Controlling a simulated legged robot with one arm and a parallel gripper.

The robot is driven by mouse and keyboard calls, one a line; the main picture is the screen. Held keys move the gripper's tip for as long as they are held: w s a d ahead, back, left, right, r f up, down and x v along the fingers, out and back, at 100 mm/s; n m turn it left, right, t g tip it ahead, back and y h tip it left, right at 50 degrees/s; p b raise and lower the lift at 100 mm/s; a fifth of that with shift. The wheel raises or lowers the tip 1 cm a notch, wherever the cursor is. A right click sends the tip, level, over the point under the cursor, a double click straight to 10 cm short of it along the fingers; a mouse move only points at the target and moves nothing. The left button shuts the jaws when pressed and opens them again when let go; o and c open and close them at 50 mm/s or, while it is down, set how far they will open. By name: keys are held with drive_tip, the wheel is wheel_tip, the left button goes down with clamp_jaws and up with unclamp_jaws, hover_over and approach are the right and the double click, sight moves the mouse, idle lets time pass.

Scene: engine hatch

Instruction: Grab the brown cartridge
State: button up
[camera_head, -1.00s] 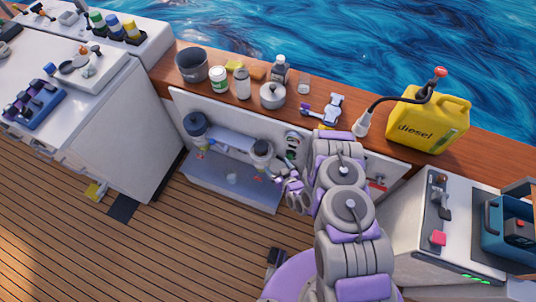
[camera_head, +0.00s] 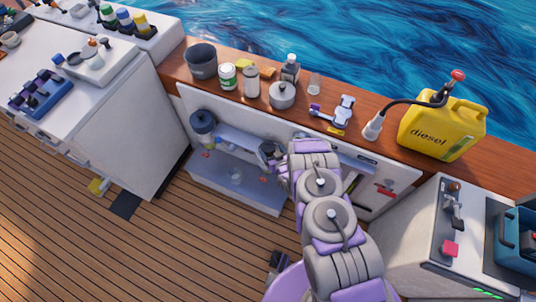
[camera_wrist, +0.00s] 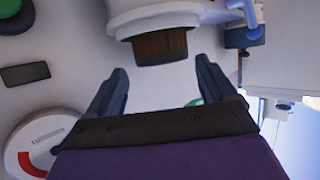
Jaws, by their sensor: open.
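The brown cartridge (camera_wrist: 160,47) shows in the wrist view at the top centre, sticking out below a round white housing (camera_wrist: 165,16). My gripper (camera_wrist: 161,72) is open, with its two dark fingers apart and nothing between them. The cartridge lies just beyond the fingertips, roughly centred between them. In the head view my gripper (camera_head: 272,154) is at the hatch opening (camera_head: 235,185), and the cartridge cannot be made out there.
A gauge with a red band (camera_wrist: 40,140) sits at lower left in the wrist view. A blue fitting (camera_wrist: 243,36) is close at right. The wooden ledge (camera_head: 390,137) above the hatch holds a pot (camera_head: 282,95) and a yellow diesel can (camera_head: 440,130).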

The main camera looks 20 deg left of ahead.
sight(268, 147)
drive_tip(key=b+x, duration=0.1)
drive_tip(key=x, duration=0.4)
drive_tip(key=shift+s+a+b, duration=0.1)
drive_tip(key=shift+b, duration=0.25)
drive_tip(key=c, duration=1.1)
